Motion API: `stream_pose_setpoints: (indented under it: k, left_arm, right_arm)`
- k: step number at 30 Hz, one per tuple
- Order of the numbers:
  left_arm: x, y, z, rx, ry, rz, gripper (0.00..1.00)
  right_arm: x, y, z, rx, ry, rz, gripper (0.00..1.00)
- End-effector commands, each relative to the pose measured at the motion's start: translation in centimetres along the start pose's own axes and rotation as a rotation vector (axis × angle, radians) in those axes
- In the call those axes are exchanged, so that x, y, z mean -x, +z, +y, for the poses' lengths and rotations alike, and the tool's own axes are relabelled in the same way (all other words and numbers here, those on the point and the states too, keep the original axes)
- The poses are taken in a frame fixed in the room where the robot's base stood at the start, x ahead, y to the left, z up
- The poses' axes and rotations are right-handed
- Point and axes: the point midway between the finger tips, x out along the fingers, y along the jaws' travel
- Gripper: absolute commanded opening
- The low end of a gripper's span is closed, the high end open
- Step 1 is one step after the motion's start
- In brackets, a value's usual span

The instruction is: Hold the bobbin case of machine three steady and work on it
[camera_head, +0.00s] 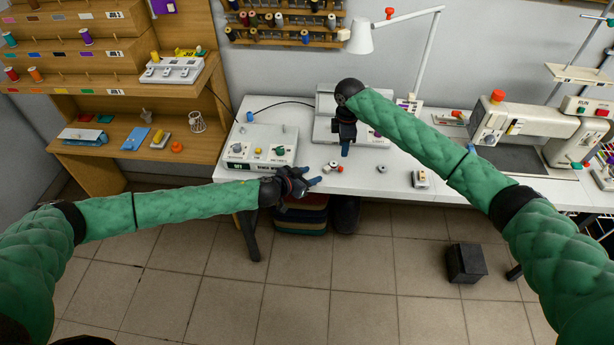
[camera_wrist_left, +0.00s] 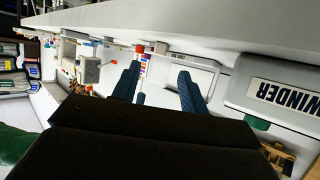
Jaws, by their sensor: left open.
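A small metal part with a red piece (camera_head: 333,166) lies near the front edge of the white worktable (camera_head: 365,185). It may be the bobbin case, but it is too small to tell. My left gripper (camera_head: 308,183) is open at the table's front edge, left of and in front of this part. Its two blue fingers show apart with nothing between them in the left wrist view (camera_wrist_left: 158,82). My right gripper (camera_head: 345,150) points down over the table just behind the small part; its finger gap cannot be made out.
A white winder box (camera_head: 262,148) with knobs stands left of the grippers; its lettered face (camera_wrist_left: 285,95) is close in the wrist view. A small grey piece (camera_head: 382,170) and a small device (camera_head: 420,179) lie to the right. A sewing machine (camera_head: 525,125) stands further right.

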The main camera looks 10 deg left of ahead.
Motion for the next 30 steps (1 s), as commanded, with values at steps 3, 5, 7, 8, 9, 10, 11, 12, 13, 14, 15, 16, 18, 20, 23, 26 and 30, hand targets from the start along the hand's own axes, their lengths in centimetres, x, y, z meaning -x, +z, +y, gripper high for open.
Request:
stream_pose_setpoints:
  k: [3,5,7,8,9,10,11,12,13,14,15,16,18,20,23,26,30]
  left_arm:
    - [-1.6,-0.2,0.0,-0.004,0.000,0.002,0.44]
    - [-2.5,-0.1,0.1,-0.003,0.001,0.002,0.44]
    - [-3.5,-0.2,0.0,-0.004,0.000,0.002,0.44]
    - [-3.9,-0.2,0.0,-0.005,0.000,0.002,0.44]
    - [-4.4,-0.2,0.1,-0.004,0.000,0.002,0.44]
    - [-4.8,-0.2,0.1,-0.004,0.000,0.001,0.44]
    - [-5.1,-0.1,0.0,-0.004,0.000,0.001,0.44]
    - [-5.5,-0.1,0.0,-0.004,0.000,0.001,0.44]
    - [-5.8,-0.1,0.1,-0.003,0.000,0.001,0.44]
    - [-6.0,-0.1,0.1,-0.004,0.000,0.002,0.44]
    - [-6.3,-0.1,0.0,-0.004,0.000,0.001,0.44]
    - [-6.4,-0.1,0.0,-0.004,0.000,0.001,0.44]
    - [-6.7,-0.1,0.0,-0.003,0.000,0.001,0.44]
    - [-6.8,-0.1,0.0,-0.003,0.000,0.001,0.44]
    - [-6.8,-0.1,0.0,-0.003,0.000,0.001,0.44]
    - [-6.8,-0.1,0.0,-0.003,0.000,0.001,0.44]
    - [-6.8,-0.1,0.0,-0.003,0.000,0.001,0.24]
  right_arm:
    - [0.0,0.0,0.0,0.000,0.000,0.000,0.36]
    - [0.0,0.0,0.0,0.000,0.000,0.000,0.36]
    - [0.0,0.0,0.0,0.000,0.000,0.000,0.36]
    - [0.0,0.0,0.0,0.000,0.000,0.000,0.36]
    - [0.0,0.0,0.0,0.000,0.000,0.000,0.36]
    - [0.0,0.0,0.0,0.000,0.000,0.000,0.36]
    - [0.0,0.0,0.0,0.000,0.000,0.000,0.36]
    - [0.0,0.0,0.0,0.000,0.000,0.000,0.36]
    - [0.0,0.0,0.0,0.000,0.000,0.000,0.36]
    - [0.0,0.0,0.0,0.000,0.000,0.000,0.36]
    - [0.0,0.0,0.0,0.000,0.000,0.000,0.36]
    - [0.0,0.0,0.0,0.000,0.000,0.000,0.36]
    - [0.0,0.0,0.0,0.000,0.000,0.000,0.36]
    - [0.0,0.0,0.0,0.000,0.000,0.000,0.36]
    - [0.0,0.0,0.0,0.000,0.000,0.000,0.36]
    - [0.0,0.0,0.0,0.000,0.000,0.000,0.36]
    - [0.0,0.0,0.0,0.000,0.000,0.000,0.36]
